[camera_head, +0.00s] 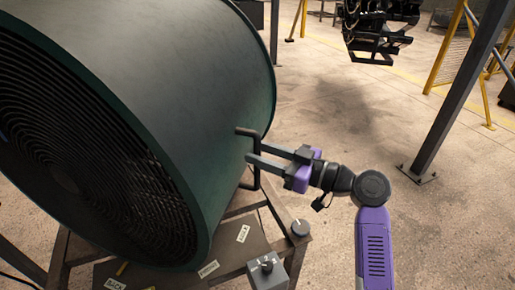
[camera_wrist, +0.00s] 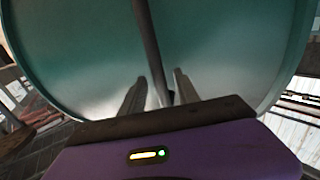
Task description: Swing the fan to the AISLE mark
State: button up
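The fan (camera_head: 205,75) is a big dark green drum, its round black grille (camera_head: 75,150) facing the lower left. A thin dark bar handle (camera_head: 256,178) stands out from its side. My gripper (camera_head: 254,152) reaches in from the right at this handle. In the wrist view the handle (camera_wrist: 147,35) runs between the two fingers, with a small gap visible on either side, so the gripper looks open around it. Small white labels lie on the stand below the drum: one at the right (camera_head: 243,233), one in the middle (camera_head: 208,268), one at the left (camera_head: 115,284). Their words are too small to read surely.
The fan's stand (camera_head: 235,255) carries a round knob (camera_head: 300,228) and a grey numbered switch box (camera_head: 267,272) below my gripper. A dark steel post (camera_head: 450,100) with a foot plate stands at the right. Yellow frames and black machinery (camera_head: 378,25) are farther back. Concrete floor between is clear.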

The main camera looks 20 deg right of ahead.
jog(key=shift+w+a, duration=0.5)
jog(key=shift+w, duration=0.05)
grip_shut()
dwell(1.1)
